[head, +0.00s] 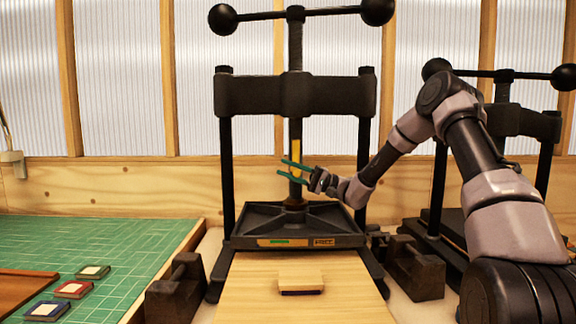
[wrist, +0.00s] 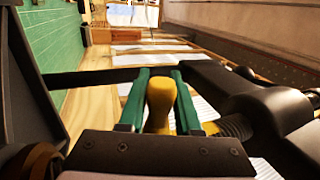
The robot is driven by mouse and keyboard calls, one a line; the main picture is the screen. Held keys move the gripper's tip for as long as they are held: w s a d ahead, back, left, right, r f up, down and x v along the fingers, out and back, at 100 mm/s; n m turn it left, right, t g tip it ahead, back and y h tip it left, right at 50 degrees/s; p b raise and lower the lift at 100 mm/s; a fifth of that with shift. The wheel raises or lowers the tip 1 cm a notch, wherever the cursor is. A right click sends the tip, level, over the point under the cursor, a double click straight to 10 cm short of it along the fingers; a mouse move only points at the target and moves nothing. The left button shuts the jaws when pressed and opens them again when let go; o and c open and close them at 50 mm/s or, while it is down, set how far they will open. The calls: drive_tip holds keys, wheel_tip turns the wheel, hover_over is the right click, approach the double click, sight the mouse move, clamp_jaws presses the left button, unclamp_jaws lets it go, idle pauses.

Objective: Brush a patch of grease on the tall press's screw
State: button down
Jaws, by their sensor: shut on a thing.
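The tall press (head: 296,95) stands at the centre of the head view, black, with a ball-ended bar on top. Its screw (head: 295,50) runs down through the crossbeam to the platen (head: 265,222). My gripper (head: 281,167) has green fingers and reaches in from the right at the lower screw. In the wrist view the yellow handle (wrist: 159,95) sits between the fingers, and screw thread (wrist: 236,126) shows just to the right.
A second, shorter press (head: 515,120) stands at the right behind my arm. Dark metal blocks (head: 415,270) flank the tall press. A wooden board (head: 250,290) lies in front. A green cutting mat (head: 110,245) with small coloured pads is at the left.

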drive_tip(key=shift+f, duration=0.9)
drive_tip(key=shift+s, duration=2.95)
drive_tip(key=s, duration=0.3)
